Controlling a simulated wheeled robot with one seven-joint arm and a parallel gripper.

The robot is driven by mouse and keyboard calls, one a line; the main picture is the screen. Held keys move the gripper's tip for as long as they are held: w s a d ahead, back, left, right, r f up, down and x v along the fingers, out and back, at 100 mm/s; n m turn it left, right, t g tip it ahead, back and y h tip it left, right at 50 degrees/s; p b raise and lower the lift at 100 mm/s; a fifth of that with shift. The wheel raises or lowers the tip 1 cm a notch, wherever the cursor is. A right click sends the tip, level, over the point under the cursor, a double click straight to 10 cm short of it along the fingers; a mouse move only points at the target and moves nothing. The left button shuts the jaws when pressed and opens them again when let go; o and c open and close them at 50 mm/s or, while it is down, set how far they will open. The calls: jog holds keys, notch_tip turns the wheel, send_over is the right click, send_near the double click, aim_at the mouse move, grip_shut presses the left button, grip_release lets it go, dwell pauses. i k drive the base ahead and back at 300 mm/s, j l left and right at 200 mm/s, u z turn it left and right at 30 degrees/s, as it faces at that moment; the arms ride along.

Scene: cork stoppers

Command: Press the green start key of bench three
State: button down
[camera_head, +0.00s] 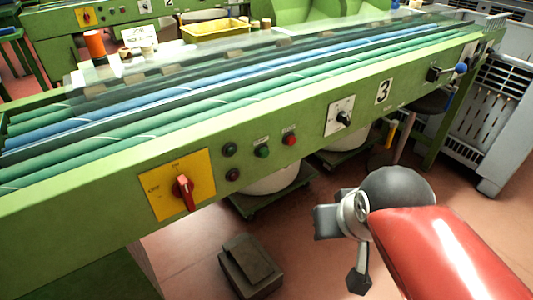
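The green start key (263,152) is a small round button on the front panel of the green bench (110,207), under a small pale label. A red button (290,139) sits just right of it. Nothing is seen held. Nothing covers the green key.
Two dark round buttons (230,149) sit left of the green key. A red rotary switch (184,191) on a yellow plate is farther left. A black knob on a white plate (341,115) is to the right. A dark pedal box (250,266) stands on the floor below.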

aim_at(263, 152)
jog(key=j+z, duration=0.1)
jog(key=z, duration=1.25)
jog(key=k+j, duration=0.15)
jog(key=k, duration=0.3)
jog(key=k+j, duration=0.15)
jog(key=k, duration=0.25)
jog(key=k+j, duration=0.15)
jog(key=k, duration=0.3)
